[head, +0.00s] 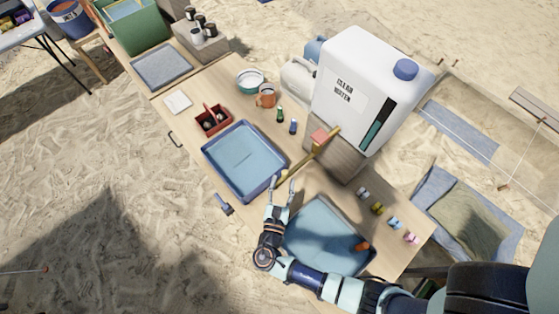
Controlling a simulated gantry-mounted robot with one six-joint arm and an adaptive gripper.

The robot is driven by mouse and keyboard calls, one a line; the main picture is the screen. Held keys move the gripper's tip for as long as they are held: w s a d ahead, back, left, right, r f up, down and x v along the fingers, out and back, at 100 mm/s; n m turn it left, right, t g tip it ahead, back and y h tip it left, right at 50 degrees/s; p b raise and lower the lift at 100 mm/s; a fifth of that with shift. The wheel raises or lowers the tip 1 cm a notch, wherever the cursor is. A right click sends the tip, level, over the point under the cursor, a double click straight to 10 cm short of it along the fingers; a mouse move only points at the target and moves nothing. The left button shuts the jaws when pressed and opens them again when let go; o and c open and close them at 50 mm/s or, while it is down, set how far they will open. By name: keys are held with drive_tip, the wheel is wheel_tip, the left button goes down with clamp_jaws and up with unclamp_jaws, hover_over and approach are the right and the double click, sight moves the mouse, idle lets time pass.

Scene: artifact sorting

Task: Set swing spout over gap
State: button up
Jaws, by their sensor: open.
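The swing spout (310,160) is a long, thin, yellow-brown bar. It runs down and left from below the white water container (342,68), and its free end lies near the right edge of the left blue tray (243,158). The right blue tray (322,228) stands nearer to me, partly behind my arm. A narrow gap of table lies between the trays. My gripper (284,186) is open at the spout's free end, its fingers pointing up in the picture. I cannot tell whether a finger touches the spout.
A wooden block (343,157) supports the container. Several small bottles (377,208) stand right of the right tray. An orange mug (266,96), a bowl (250,79) and a red caddy (213,121) stand behind the left tray. A brush-like tool (224,204) lies at the table's front edge.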

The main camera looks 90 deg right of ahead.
drive_tip(key=w+a, duration=0.1)
drive_tip(key=a, duration=0.6)
drive_tip(key=shift+w+a, duration=0.15)
drive_tip(key=shift+a, duration=0.15)
